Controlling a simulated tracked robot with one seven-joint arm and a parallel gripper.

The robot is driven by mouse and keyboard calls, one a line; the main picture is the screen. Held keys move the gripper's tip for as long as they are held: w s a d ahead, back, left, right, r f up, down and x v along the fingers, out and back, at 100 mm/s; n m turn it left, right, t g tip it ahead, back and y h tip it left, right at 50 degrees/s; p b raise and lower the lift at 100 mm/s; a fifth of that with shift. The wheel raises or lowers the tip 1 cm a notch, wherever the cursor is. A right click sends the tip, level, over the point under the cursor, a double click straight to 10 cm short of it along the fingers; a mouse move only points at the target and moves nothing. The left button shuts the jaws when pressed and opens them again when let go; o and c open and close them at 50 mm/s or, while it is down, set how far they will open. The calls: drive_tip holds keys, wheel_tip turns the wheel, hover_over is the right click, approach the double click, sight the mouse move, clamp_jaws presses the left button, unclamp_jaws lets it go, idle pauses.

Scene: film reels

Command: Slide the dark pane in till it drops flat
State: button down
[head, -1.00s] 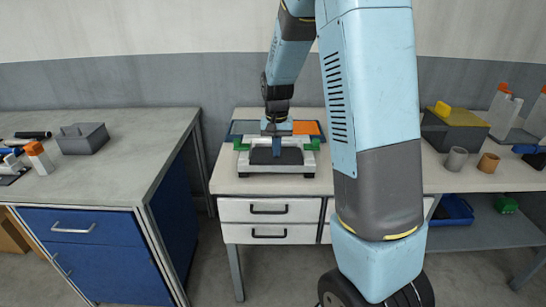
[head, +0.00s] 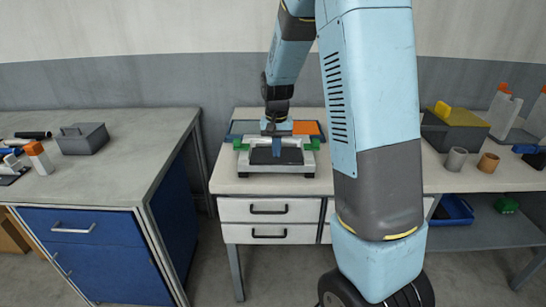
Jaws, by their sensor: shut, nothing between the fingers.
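The dark pane (head: 264,156) lies in a light grey frame (head: 246,167) with green pieces (head: 308,146) at its sides, on the middle bench. From this distance I cannot tell whether the pane is flat or slightly tilted.
Behind the frame lie a blue panel (head: 243,128) and an orange panel (head: 306,128). A yellow-topped dark box (head: 454,130) and two small cups stand to the right. A grey box (head: 83,138) stands on the left bench. The bench left of the frame is clear.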

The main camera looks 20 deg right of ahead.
sight(276, 160)
drive_tip(key=shift+f, duration=1.1)
drive_tip(key=shift+r, duration=0.15)
drive_tip(key=shift+r, duration=0.25)
drive_tip(key=shift+s, duration=0.1)
drive_tip(key=shift+s+a, duration=0.25)
drive_tip(key=shift+s, duration=0.5)
drive_tip(key=shift+s+a, duration=0.25)
drive_tip(key=shift+s, duration=0.55)
drive_tip(key=shift+s+a, duration=0.25)
drive_tip(key=shift+s, duration=0.5)
drive_tip(key=shift+f, duration=0.75)
drive_tip(key=shift+w+d+f, duration=0.1)
drive_tip(key=shift+w+d, duration=0.2)
drive_tip(key=shift+w, duration=0.6)
drive_tip(key=shift+w+d+r, duration=0.1)
drive_tip(key=shift+w+d, duration=0.2)
drive_tip(key=shift+w, duration=0.65)
drive_tip(key=shift+w+d+f, duration=0.1)
drive_tip(key=shift+w+d, duration=0.2)
drive_tip(key=shift+w, duration=0.6)
drive_tip(key=shift+s+a, duration=0.15)
drive_tip(key=shift+s, duration=0.2)
